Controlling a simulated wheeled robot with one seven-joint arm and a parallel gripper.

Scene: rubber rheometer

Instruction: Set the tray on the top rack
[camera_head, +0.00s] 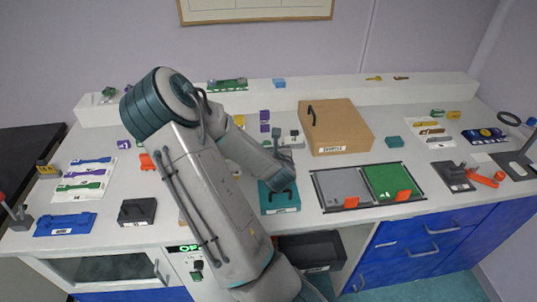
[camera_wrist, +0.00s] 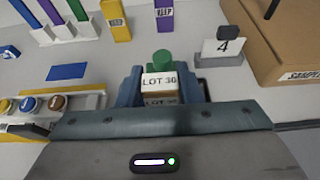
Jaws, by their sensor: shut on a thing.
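My gripper (camera_wrist: 160,88) shows in the wrist view with its two blue fingers on either side of a small brown block (camera_wrist: 160,100) with a white card reading LOT 30. A green knob shows just behind the card. In the head view my arm comes down over the middle of the bench and hides much of what is around the gripper. I cannot tell which thing is the task's tray. A long white raised ledge (camera_head: 350,92) runs along the back of the bench; I cannot tell if it is the top rack.
A cardboard box (camera_head: 335,125) with a black handle stands right of my arm. A framed grey and green panel (camera_head: 345,184) lies in front of it. A number 4 stand (camera_wrist: 222,50) and purple and yellow holders are behind the gripper. Colour strips and a black box (camera_head: 137,211) lie left.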

